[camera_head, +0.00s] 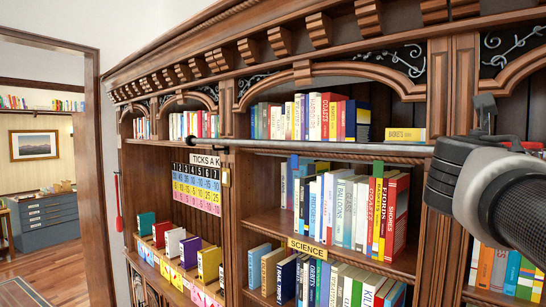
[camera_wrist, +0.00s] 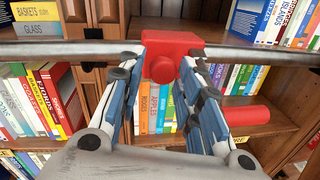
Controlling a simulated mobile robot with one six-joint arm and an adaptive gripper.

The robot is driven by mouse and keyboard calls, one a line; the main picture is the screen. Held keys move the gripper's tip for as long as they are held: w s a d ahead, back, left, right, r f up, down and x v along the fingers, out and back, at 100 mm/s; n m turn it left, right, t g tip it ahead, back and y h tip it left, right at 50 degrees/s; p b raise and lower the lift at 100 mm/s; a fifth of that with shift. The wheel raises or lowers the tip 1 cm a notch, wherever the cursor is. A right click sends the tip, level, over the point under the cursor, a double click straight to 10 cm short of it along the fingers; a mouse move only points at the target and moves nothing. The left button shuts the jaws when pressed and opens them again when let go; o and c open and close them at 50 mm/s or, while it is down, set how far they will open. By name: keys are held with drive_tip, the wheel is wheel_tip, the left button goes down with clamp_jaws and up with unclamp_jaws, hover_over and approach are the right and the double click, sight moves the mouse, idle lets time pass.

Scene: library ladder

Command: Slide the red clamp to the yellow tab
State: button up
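The red clamp (camera_wrist: 163,68) sits on a horizontal metal rail (camera_wrist: 60,52) in the wrist view, its round knob facing me. My gripper (camera_wrist: 165,58) is open, with one finger on each side of the knob. I cannot tell whether either finger touches the clamp. A red bar (camera_wrist: 246,115) shows right of the right finger; whether it joins the clamp is hidden. In the head view the rail (camera_head: 330,152) runs along the bookcase, and my arm hides the clamp.
The bookcase shelves hold rows of books (camera_head: 340,205) behind the rail. A yellow book (camera_head: 405,134) lies just above the rail. A number chart (camera_head: 197,188) hangs at left, behind the rail's line. A red handle (camera_head: 118,205) hangs at the bookcase's left end.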

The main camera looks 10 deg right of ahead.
drive_tip(key=v, duration=1.1)
drive_tip(key=shift+f, duration=0.1)
